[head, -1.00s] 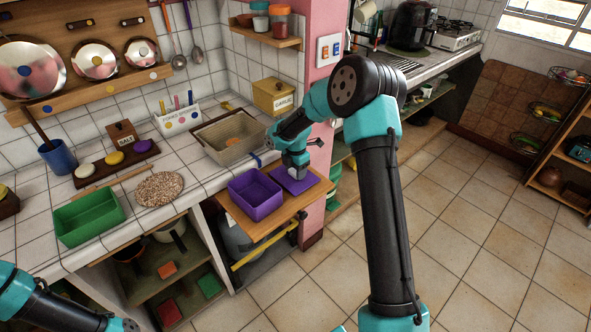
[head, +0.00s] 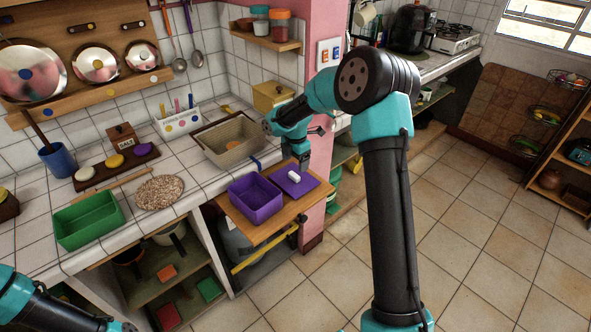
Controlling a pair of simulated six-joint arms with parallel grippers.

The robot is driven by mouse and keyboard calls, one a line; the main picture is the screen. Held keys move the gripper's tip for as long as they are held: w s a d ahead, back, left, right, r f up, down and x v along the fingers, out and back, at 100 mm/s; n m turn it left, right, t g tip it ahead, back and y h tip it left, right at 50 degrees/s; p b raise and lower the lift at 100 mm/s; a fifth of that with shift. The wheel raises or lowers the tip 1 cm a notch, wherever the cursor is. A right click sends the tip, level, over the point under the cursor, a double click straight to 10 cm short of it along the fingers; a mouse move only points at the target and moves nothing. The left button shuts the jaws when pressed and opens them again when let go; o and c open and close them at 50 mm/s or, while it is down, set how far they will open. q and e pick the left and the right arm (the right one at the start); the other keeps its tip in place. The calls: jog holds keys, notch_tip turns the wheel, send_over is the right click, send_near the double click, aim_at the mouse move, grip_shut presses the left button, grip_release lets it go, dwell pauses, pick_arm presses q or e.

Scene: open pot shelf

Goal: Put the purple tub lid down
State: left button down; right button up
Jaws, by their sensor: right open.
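The purple tub lid (head: 299,186) lies flat on the wooden pull-out board (head: 262,232), with its white handle (head: 294,178) facing up. The open purple tub (head: 256,200) stands on the same board, just left of the lid. My right gripper (head: 303,165) is open and empty, a little above the lid and apart from its handle. My left arm shows at the bottom left corner, but its gripper is outside the picture.
A green tub (head: 90,220) and a beige basket (head: 228,142) stand on the tiled counter. A pink pillar (head: 320,110) rises close behind the board. The board's front edge faces open floor.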

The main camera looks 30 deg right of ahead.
aim_at(295, 174)
notch_tip(295, 174, up, 6)
jog(key=shift+r, duration=0.15)
